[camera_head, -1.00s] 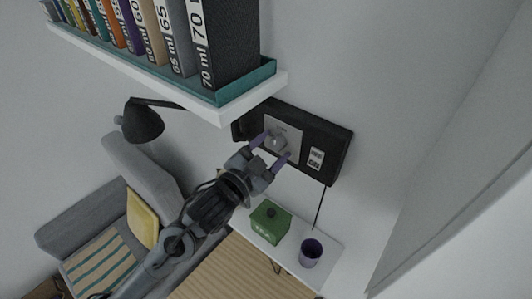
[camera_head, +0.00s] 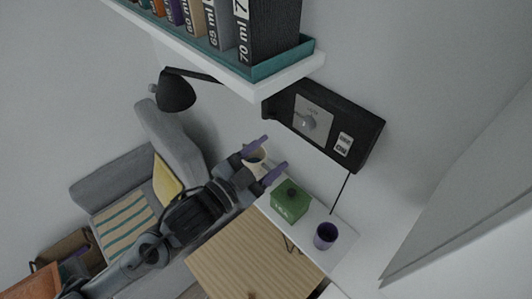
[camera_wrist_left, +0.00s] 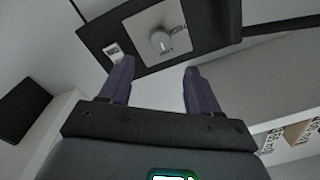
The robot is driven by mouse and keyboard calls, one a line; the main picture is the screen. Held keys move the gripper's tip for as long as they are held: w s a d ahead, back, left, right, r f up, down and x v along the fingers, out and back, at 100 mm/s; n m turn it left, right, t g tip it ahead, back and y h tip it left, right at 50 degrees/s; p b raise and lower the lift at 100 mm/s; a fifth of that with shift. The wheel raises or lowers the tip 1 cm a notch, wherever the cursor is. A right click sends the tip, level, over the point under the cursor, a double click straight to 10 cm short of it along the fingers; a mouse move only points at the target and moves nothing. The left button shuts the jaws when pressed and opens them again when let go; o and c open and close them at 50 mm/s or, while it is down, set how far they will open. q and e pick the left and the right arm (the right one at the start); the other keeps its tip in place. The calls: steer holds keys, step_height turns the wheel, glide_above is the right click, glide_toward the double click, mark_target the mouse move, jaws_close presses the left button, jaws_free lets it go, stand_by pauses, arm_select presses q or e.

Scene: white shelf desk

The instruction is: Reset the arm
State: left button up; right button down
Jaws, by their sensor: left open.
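My left gripper (camera_head: 274,153) is open and empty in the head view, its two purple fingers apart. It is below and to the left of a black wall panel (camera_head: 361,130) with a grey plate and a round knob (camera_head: 308,122). In the left wrist view, the open fingers (camera_wrist_left: 153,85) are below the panel and its knob (camera_wrist_left: 160,40), with a gap between them and the knob. My right gripper is not in view.
A beige mug (camera_head: 256,158) shows between the fingers, partly hidden. A green box (camera_head: 290,203) and purple cup (camera_head: 325,236) stand on the white shelf below. A book shelf (camera_head: 290,80) hangs above. A black lamp (camera_head: 176,92) is to the left.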

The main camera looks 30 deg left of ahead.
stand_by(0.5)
arm_select(q)
steer(key=s+f+n+g+y, duration=0.1)
steer(key=s+f+n+g, duration=0.25)
steer(key=f, duration=0.55)
steer(key=s+f+n+g+y, duration=0.2)
steer(key=s+f, duration=0.2)
steer(key=f, duration=0.6)
steer(key=s+a+f+n+g+y, duration=0.1)
steer(key=s+a+f+n+g, duration=0.1)
steer(key=s+f+g, duration=0.85)
step_height(320, 180, up, 15)
steer(key=s+t+p, duration=0.1)
steer(key=p, duration=1.4)
steer(key=shift+s+a+f+t, duration=0.15)
steer(key=shift+s+t, duration=0.25)
